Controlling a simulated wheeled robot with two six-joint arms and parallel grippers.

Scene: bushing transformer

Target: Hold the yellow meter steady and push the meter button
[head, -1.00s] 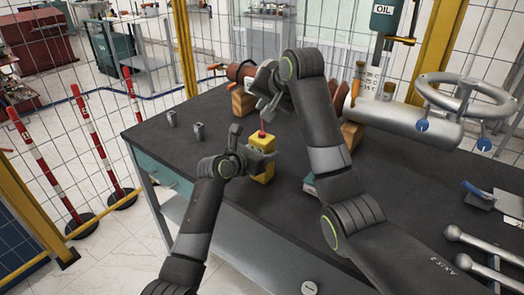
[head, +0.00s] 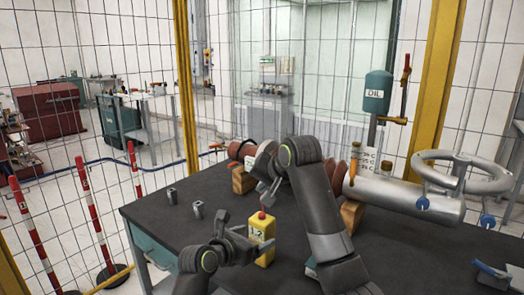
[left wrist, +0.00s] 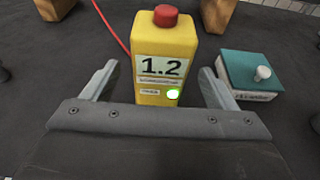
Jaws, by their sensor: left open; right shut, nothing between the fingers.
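The yellow meter (head: 262,240) stands upright on the dark table, with a red button (head: 262,215) on top. In the left wrist view the meter (left wrist: 165,78) shows "1.2" and a lit green light, and its red button (left wrist: 166,15) is at the top edge. My left gripper (head: 242,238) is open, low at the meter's near side. Its fingers (left wrist: 158,76) lie to either side of the meter in the picture, with visible gaps. My right gripper (head: 268,197) is shut and empty, just above the red button; whether it touches is unclear.
A teal-topped box (left wrist: 252,74) with a white knob sits right of the meter. A red cable (left wrist: 112,28) runs behind it. Two small grey metal pieces (head: 184,203) stand on the table's left. A large metal cylinder with a handwheel (head: 405,195) occupies the right.

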